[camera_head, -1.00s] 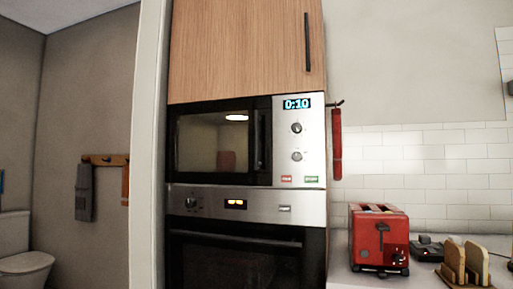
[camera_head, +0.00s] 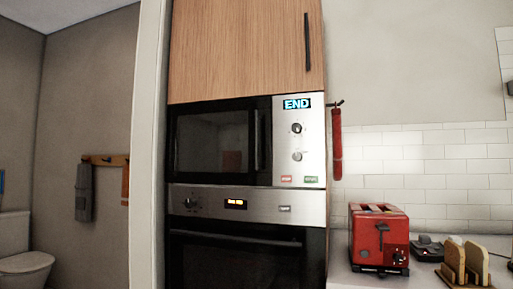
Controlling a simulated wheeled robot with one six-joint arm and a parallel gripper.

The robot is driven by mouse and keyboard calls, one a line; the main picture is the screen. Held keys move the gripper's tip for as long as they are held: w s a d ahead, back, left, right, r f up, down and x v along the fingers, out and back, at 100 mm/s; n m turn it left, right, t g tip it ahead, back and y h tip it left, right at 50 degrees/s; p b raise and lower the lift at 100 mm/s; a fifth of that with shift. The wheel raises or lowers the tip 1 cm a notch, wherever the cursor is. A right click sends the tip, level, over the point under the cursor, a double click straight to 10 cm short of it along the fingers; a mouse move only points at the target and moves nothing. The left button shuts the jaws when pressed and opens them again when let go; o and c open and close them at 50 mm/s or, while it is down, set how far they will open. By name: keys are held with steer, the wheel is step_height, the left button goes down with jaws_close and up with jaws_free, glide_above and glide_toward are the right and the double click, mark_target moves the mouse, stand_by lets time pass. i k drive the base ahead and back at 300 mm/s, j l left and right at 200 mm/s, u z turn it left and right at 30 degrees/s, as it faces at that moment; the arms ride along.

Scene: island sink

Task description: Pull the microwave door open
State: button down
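The built-in microwave (camera_head: 249,142) is in the middle of the head view, set in a tall cabinet. Its dark glass door (camera_head: 212,143) is shut. A dark vertical handle (camera_head: 257,140) is at the door's right edge. The inside of the microwave is dark. My gripper is not in view.
An oven (camera_head: 240,258) with a horizontal handle is directly below the microwave, and a wooden cabinet door (camera_head: 240,50) is above. A red toaster (camera_head: 378,238) and a toast rack (camera_head: 465,263) stand on the counter at right. A red item (camera_head: 337,145) hangs beside the cabinet.

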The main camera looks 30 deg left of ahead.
mark_target(260, 172)
steer(key=u, duration=1.6)
